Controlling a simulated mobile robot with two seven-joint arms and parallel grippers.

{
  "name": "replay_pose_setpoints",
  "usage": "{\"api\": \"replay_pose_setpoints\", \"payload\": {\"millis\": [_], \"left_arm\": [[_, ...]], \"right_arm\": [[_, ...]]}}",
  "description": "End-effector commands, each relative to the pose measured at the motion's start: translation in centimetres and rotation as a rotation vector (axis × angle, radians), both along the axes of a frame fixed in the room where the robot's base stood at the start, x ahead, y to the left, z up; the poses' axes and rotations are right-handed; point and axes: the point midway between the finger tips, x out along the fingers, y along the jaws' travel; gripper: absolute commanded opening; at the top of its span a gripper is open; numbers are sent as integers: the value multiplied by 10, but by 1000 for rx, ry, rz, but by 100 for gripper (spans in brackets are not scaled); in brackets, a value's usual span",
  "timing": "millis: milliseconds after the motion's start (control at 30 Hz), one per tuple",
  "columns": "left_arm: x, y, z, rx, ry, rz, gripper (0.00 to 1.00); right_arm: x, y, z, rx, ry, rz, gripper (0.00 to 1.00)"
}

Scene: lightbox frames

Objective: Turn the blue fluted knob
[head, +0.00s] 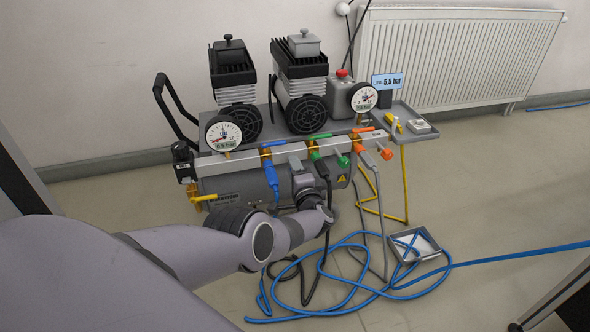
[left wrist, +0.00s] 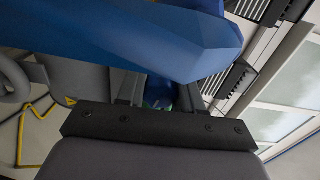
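The blue fluted knob is not clearly visible in the head view; my left gripper (head: 297,168) covers the spot beside the blue hose fitting (head: 271,178). The gripper points up at the front of the manifold (head: 222,163). In the left wrist view, a dark blue patch (left wrist: 162,88), likely the knob, shows between my left gripper's two fingers (left wrist: 158,94), with a bit of green by it. A large blue body (left wrist: 150,38) fills the top and hides the fingertips. I cannot tell whether the fingers touch the knob. My right gripper is not in view.
A green knob (head: 344,161) and an orange knob (head: 387,154) sit farther right on the manifold. Two gauges (head: 223,134) and a compressor (head: 300,85) stand behind. Blue hose loops (head: 345,300) and a small tray (head: 432,246) lie on the floor.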

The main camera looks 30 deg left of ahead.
Motion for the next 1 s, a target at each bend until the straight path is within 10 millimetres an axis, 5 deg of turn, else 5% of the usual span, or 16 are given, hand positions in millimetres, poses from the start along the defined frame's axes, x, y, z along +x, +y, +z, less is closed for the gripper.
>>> {"api": "replay_pose_setpoints", "payload": {"millis": [67, 467, 1000], "left_arm": [[-5, 2, -6, -4, 8, 9, 60], [-4, -3, 0, -1, 3, 2, 60], [-46, -48, 0, -1, 5, 6, 60]], "right_arm": [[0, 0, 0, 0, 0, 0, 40], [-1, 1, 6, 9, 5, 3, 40], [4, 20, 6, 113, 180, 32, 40]]}}
